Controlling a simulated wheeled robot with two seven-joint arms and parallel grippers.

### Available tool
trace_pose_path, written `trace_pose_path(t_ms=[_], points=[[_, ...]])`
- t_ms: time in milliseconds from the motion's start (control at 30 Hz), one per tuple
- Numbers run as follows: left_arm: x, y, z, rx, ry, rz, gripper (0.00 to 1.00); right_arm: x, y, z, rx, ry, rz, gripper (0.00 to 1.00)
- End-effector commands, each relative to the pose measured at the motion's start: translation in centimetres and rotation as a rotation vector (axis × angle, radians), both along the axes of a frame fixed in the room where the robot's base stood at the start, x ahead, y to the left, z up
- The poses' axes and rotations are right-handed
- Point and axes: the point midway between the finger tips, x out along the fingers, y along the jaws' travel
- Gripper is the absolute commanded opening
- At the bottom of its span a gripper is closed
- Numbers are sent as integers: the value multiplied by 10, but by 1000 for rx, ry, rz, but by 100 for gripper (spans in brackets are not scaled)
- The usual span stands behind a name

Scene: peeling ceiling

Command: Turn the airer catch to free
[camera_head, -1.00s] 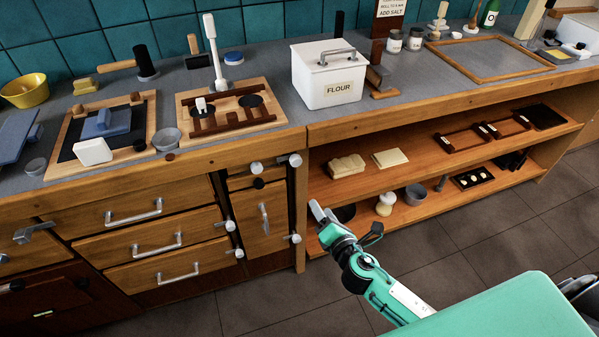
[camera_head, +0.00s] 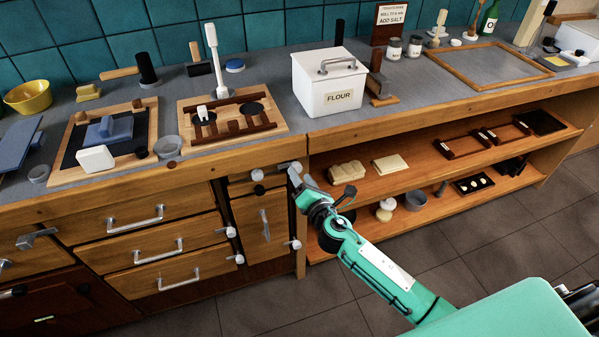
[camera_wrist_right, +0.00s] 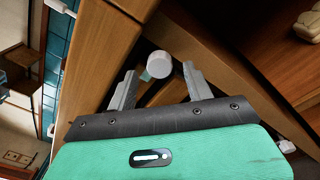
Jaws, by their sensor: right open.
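My right gripper (camera_head: 296,178) is open at the upper right corner of the small wooden cupboard door (camera_head: 264,217). In the right wrist view its two fingers (camera_wrist_right: 159,72) stand apart, with a pale round knob (camera_wrist_right: 157,64) showing between and just beyond their tips. I cannot tell whether they touch it. In the head view the gripper partly covers this knob. Similar pale knobs sit at the door's upper left (camera_head: 256,175) and lower right (camera_head: 295,244). No label shows which one is the airer catch. My left gripper is not in view.
The worktop edge (camera_head: 350,127) runs just above the gripper. A white flour bin (camera_head: 325,82) stands on the worktop. Open shelves (camera_head: 400,180) with several goods lie to the right. Drawers with metal handles (camera_head: 136,217) are at the left. The floor (camera_head: 480,250) in front is clear.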

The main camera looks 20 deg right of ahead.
Motion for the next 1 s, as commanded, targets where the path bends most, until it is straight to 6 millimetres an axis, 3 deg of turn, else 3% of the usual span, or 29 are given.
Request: trace_pose_path(t_ms=[200,533,767,1000], points=[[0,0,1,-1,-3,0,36,19,2,0,-1,0,-1,52],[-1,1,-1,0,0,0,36,21,2,0,0,1,-1,52],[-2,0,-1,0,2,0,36,21,2,0,0,1,-1,7],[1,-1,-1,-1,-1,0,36,21,2,-1,15,1,-1,7]])
